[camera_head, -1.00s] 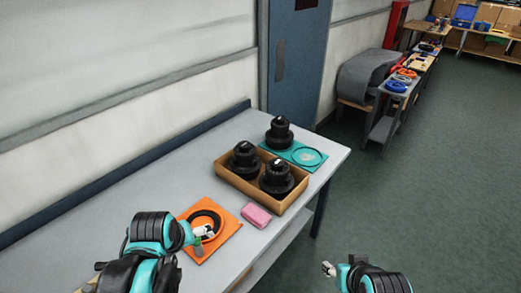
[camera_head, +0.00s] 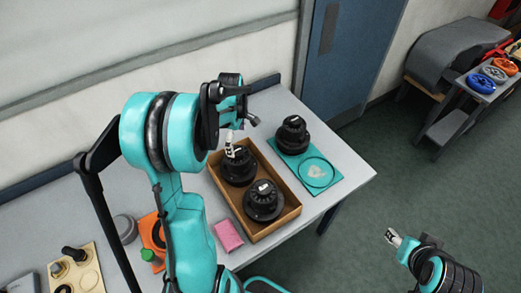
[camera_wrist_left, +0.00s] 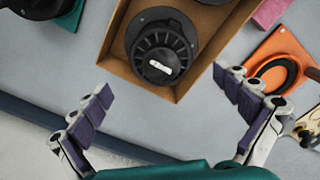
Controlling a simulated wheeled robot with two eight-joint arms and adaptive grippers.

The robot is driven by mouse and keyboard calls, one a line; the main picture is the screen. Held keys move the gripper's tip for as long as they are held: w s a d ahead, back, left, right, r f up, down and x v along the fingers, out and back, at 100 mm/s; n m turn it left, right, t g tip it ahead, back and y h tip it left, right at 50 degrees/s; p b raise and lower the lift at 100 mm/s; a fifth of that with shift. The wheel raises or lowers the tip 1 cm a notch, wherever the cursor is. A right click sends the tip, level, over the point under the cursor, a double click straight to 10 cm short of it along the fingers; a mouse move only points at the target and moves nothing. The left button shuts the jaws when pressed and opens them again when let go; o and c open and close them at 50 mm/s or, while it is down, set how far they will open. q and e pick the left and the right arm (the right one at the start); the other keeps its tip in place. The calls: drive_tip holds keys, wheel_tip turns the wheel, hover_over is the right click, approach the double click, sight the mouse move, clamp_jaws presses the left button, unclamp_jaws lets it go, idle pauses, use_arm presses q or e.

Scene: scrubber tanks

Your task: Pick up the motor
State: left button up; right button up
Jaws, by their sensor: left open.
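Two black motors sit upright in an open cardboard box (camera_head: 291,212): a far one (camera_head: 238,172) and a near one (camera_head: 263,199). A third black motor (camera_head: 292,133) stands on a teal mat (camera_head: 318,198) beside the box. My left gripper (camera_head: 232,148) is over the far end of the box, partly covering the far motor. In the left wrist view my left gripper (camera_wrist_left: 163,108) is open and empty, with the boxed motor (camera_wrist_left: 162,52) just beyond its spread fingers. My right gripper (camera_head: 393,238) is off the table at the right; its finger opening is unclear.
A pink block (camera_head: 228,235) lies beside the box. An orange mat (camera_head: 152,235) with a black ring is partly hidden by my left arm. A beige board (camera_head: 88,280) with small parts lies at the left. The blue door (camera_head: 350,60) is behind the table.

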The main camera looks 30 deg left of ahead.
sight(237, 150)
use_arm(q)
drive_tip(key=shift+w+f, duration=0.2)
drive_tip(key=shift+w, duration=0.25)
drive_tip(key=shift+f, duration=0.35)
drive_tip(key=f, duration=0.4)
drive_tip(key=s+f+b, duration=0.1)
drive_tip(key=f, duration=0.1)
drive_tip(key=shift+a+f, duration=0.2)
drive_tip(key=shift+f, duration=0.2)
drive_tip(key=c, duration=1.8)
